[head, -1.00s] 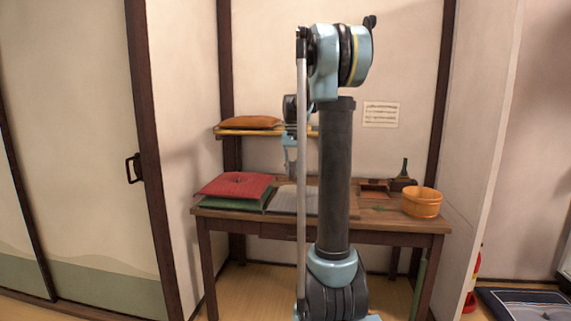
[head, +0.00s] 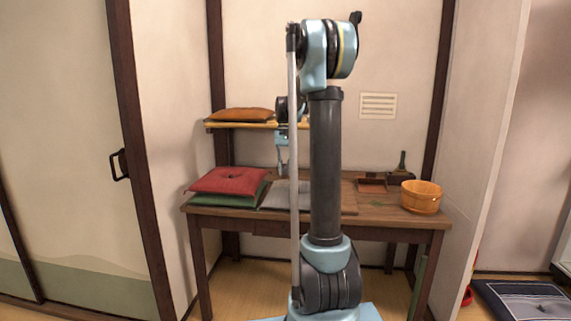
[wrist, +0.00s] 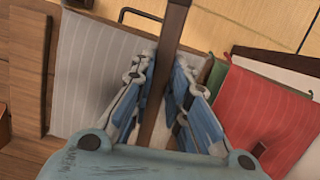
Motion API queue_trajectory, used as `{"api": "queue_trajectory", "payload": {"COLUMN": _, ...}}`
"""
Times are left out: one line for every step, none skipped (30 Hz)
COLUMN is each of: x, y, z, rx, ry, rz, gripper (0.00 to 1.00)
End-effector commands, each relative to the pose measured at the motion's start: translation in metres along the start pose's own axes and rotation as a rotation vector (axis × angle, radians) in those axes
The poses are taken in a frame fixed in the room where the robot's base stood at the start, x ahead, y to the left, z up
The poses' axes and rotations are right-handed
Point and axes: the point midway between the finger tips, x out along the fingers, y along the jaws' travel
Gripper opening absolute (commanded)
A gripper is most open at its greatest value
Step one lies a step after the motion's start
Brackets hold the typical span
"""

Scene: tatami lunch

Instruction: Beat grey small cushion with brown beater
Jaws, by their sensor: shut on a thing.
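The grey small cushion (head: 274,197) lies flat on the table, partly hidden by my arm in the head view. In the wrist view it is the pale striped square (wrist: 88,75) below and left of my gripper. My gripper (wrist: 166,62) is shut on a brown bar, the brown beater (wrist: 178,18), which runs between the fingers and out at the top edge. The beater's far end is out of view. In the head view my gripper (head: 283,152) hangs above the table near the grey cushion, and the beater is not clear there.
A red cushion (head: 229,181) on a green cushion (head: 215,200) lies just left of the grey one. An orange cushion (head: 240,114) sits on a wall shelf (head: 222,125) above. A wooden bucket (head: 421,197) and a dark tray (head: 371,186) stand at the table's right.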

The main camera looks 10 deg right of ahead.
Motion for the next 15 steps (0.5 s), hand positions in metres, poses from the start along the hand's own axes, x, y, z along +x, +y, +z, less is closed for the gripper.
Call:
{"api": "queue_trajectory", "payload": {"x": 0.008, "y": 0.000, "z": -0.004, "rx": 0.000, "ry": -0.018, "rz": 0.000, "gripper": 0.00}}
{"api": "queue_trajectory", "payload": {"x": 0.013, "y": -0.001, "z": -0.005, "rx": 0.000, "ry": -0.030, "rz": -0.001, "gripper": 0.00}}
{"api": "queue_trajectory", "payload": {"x": 0.019, "y": -0.001, "z": -0.008, "rx": 0.000, "ry": -0.044, "rz": -0.001, "gripper": 0.00}}
{"api": "queue_trajectory", "payload": {"x": 0.024, "y": -0.001, "z": -0.009, "rx": 0.000, "ry": -0.056, "rz": -0.001, "gripper": 0.00}}
{"api": "queue_trajectory", "payload": {"x": 0.028, "y": -0.001, "z": -0.011, "rx": 0.000, "ry": -0.066, "rz": -0.001, "gripper": 0.00}}
{"api": "queue_trajectory", "payload": {"x": 0.034, "y": -0.001, "z": -0.013, "rx": 0.000, "ry": -0.081, "rz": 0.000, "gripper": 0.00}}
{"api": "queue_trajectory", "payload": {"x": 0.038, "y": -0.001, "z": -0.014, "rx": 0.000, "ry": -0.092, "rz": 0.000, "gripper": 0.00}}
{"api": "queue_trajectory", "payload": {"x": 0.035, "y": -0.001, "z": -0.012, "rx": 0.000, "ry": -0.088, "rz": 0.000, "gripper": 0.00}}
{"api": "queue_trajectory", "payload": {"x": 0.034, "y": -0.001, "z": -0.011, "rx": 0.000, "ry": -0.086, "rz": 0.000, "gripper": 0.00}}
{"api": "queue_trajectory", "payload": {"x": 0.033, "y": -0.001, "z": -0.011, "rx": 0.000, "ry": -0.082, "rz": 0.000, "gripper": 0.00}}
{"api": "queue_trajectory", "payload": {"x": 0.030, "y": -0.001, "z": -0.010, "rx": 0.000, "ry": -0.077, "rz": 0.000, "gripper": 0.00}}
{"api": "queue_trajectory", "payload": {"x": 0.026, "y": 0.000, "z": -0.008, "rx": 0.000, "ry": -0.066, "rz": 0.000, "gripper": 0.00}}
{"api": "queue_trajectory", "payload": {"x": 0.022, "y": 0.000, "z": -0.007, "rx": 0.000, "ry": -0.056, "rz": -0.001, "gripper": 0.00}}
{"api": "queue_trajectory", "payload": {"x": 0.017, "y": 0.000, "z": -0.005, "rx": 0.000, "ry": -0.046, "rz": 0.000, "gripper": 0.00}}
{"api": "queue_trajectory", "payload": {"x": 0.011, "y": 0.000, "z": -0.003, "rx": 0.000, "ry": -0.030, "rz": -0.001, "gripper": 0.00}}
